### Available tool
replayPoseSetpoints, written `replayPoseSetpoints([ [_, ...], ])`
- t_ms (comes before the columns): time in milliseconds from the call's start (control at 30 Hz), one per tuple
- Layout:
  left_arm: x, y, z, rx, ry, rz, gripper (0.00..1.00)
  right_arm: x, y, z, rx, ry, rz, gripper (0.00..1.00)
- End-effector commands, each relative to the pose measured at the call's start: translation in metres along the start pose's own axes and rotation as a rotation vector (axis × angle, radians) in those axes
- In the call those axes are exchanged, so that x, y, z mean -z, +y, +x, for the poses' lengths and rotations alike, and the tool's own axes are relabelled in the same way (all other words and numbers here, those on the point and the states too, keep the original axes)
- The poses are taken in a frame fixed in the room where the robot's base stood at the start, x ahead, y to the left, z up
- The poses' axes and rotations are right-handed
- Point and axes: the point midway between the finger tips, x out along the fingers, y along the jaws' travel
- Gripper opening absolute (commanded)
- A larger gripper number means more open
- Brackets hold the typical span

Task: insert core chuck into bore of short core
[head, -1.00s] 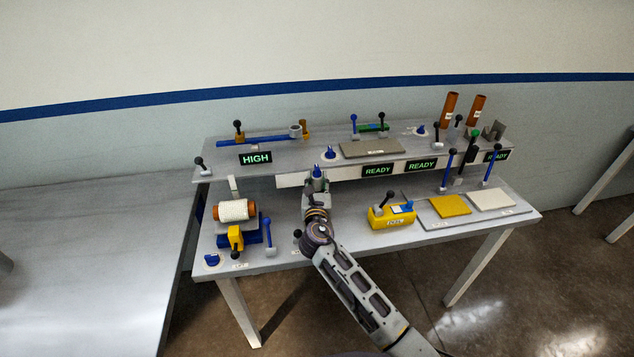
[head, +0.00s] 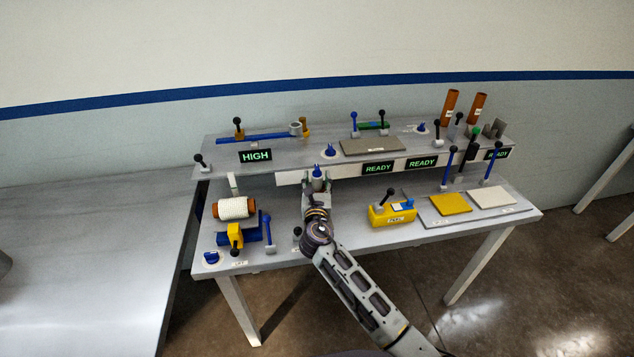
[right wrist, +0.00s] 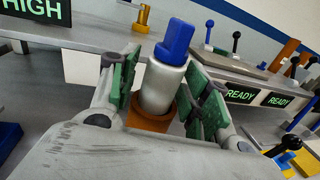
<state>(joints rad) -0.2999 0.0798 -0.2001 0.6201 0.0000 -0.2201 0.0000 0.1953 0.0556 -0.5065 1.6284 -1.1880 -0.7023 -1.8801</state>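The core chuck (right wrist: 163,82), a silver cylinder with a blue top, stands roughly upright in the right wrist view. Its lower end meets an orange-brown round piece (right wrist: 150,119), which looks like the short core; the chuck appears to sit in it, though the bore itself is hidden. My left gripper is out of view.
The raised shelf edge with READY signs (head: 377,168) is just behind my gripper. A yellow box (head: 391,213) stands to the right. Two tall orange tubes (head: 451,105) stand at back right.

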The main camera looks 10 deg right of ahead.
Motion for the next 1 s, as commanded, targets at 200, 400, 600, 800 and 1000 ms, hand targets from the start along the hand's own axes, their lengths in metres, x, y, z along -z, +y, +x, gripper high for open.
replayPoseSetpoints([
  [200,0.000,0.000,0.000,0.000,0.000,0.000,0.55,0.003,-0.001,0.000,0.002,0.005,-0.001,0.55],
  [400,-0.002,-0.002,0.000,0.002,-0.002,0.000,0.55,0.003,-0.001,-0.001,0.002,0.005,-0.001,0.55],
  [600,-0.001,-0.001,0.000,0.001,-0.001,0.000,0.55,0.003,-0.001,-0.009,0.001,0.005,-0.002,0.55],
  [800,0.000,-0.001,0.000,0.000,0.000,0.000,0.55,0.003,0.000,-0.027,0.001,0.005,-0.001,0.55],
  [1000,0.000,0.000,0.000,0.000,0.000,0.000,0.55,0.003,-0.001,-0.050,0.001,0.005,-0.001,0.55],
])
